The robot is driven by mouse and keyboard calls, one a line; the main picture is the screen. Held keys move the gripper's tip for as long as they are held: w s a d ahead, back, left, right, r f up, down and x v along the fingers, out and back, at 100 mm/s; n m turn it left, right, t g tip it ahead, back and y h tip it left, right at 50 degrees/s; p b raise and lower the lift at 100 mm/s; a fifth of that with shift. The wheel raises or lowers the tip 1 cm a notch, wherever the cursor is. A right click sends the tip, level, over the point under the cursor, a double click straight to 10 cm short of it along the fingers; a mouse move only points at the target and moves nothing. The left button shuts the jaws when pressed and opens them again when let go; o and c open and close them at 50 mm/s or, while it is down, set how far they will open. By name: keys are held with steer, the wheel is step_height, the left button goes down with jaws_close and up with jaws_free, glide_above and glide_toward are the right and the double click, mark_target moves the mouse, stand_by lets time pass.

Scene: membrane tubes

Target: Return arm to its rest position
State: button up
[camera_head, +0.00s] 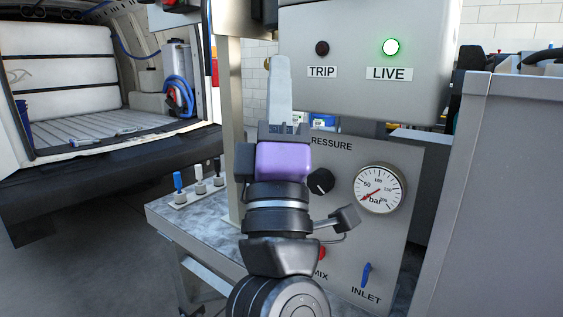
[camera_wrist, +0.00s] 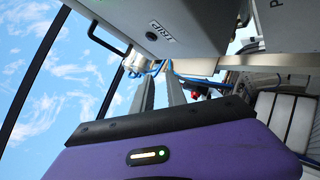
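My gripper (camera_head: 279,62) points up in front of the panel in the head view, with its purple body below a dark plate and a pale grey finger on top. In the head view the fingers line up and look like one. In the wrist view my gripper (camera_wrist: 160,78) shows two grey fingers with a narrow gap between them, and nothing is seen held there. The arm's black links rise from the bottom of the head view. The raised finger is in front of the grey panel, close to the left of the TRIP lamp (camera_head: 322,48).
The grey control box (camera_head: 365,95) has a lit green LIVE lamp (camera_head: 390,47). Below are a pressure gauge (camera_head: 380,188), a black knob (camera_head: 321,181) and a blue INLET lever (camera_head: 367,274). Small coloured valves (camera_head: 198,180) stand on the bench. An open van (camera_head: 90,160) is left; a grey cabinet (camera_head: 500,200) is right.

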steer(key=s+d+f+m+g+y, duration=0.2)
steer(key=s+f+m, duration=0.1)
steer(key=f, duration=0.7)
steer(key=s+d+f+m+g+y, duration=0.1)
steer(key=s+d+f+m+g, duration=0.15)
steer(key=f, duration=0.75)
steer(key=s+d+f+m+g+y, duration=0.2)
steer(key=s+f, duration=0.2)
steer(key=f, duration=0.7)
steer(key=s+d+f+m+g+h, duration=0.25)
steer(key=s+d+f, duration=0.3)
steer(key=s, duration=0.35)
steer(key=s+d+f+m+g+h, duration=0.15)
steer(key=s+d+f+m, duration=0.35)
steer(key=s, duration=0.5)
steer(key=s+d+f+m+g+h, duration=0.1)
steer(key=s+d+f+m+g, duration=0.15)
steer(key=s+f, duration=0.55)
step_height(320, 180, up, 20)
steer(key=p, duration=1.9)
steer(key=shift+s+d+r+n, duration=0.15)
steer(key=shift+s+d+n, duration=0.2)
steer(key=shift+d+n, duration=0.1)
